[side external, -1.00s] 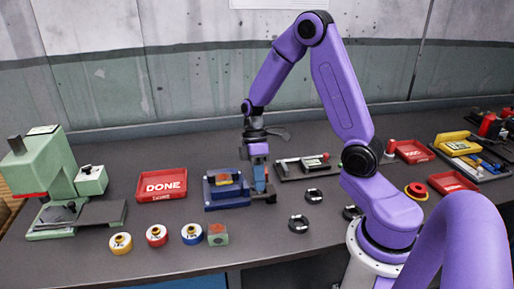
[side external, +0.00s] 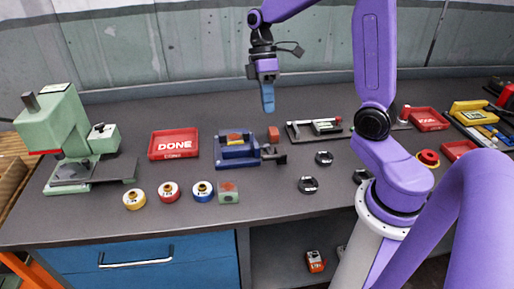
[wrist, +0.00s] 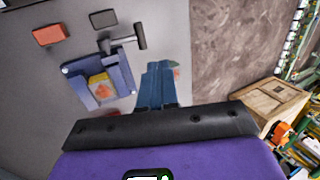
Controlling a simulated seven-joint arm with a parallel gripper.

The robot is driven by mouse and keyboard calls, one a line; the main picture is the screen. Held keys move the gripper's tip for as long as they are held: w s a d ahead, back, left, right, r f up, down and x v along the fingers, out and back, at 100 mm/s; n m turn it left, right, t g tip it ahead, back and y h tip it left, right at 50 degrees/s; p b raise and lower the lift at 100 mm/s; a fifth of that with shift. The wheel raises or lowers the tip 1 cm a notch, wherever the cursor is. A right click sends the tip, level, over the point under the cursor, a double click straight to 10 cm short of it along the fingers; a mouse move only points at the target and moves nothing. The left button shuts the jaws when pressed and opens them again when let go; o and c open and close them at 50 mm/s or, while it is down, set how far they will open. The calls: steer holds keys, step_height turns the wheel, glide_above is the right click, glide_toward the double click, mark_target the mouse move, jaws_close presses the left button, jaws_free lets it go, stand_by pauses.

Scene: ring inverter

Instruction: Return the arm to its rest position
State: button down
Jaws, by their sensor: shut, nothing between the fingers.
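My gripper (side external: 268,108) hangs in the air above the back of the bench, with its fingers pointing down. Its blue fingers are together and hold nothing; they also show in the wrist view (wrist: 157,72). The blue fixture (side external: 236,160) stands on the bench below and to the left of my gripper, with a yellow and red piece (side external: 235,138) on it. In the wrist view the fixture (wrist: 122,76) lies left of my fingers, apart from them. My purple arm is raised and bent.
A red DONE tray (side external: 174,156) lies left of the fixture. A green press (side external: 62,135) stands at the far left. Black rings (side external: 308,185) lie right of the fixture. The air around my gripper is clear.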

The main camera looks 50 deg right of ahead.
steer(key=s+a+f+n+t+h, duration=0.1)
steer(key=s+a, duration=0.3)
steer(key=s, duration=0.5)
steer(key=s+a+f+n+t+h, duration=0.1)
steer(key=s+a, duration=0.4)
steer(key=s, duration=0.5)
steer(key=shift+s+n+t, duration=0.3)
steer(key=shift+n+t, duration=0.3)
steer(key=shift+t, duration=0.2)
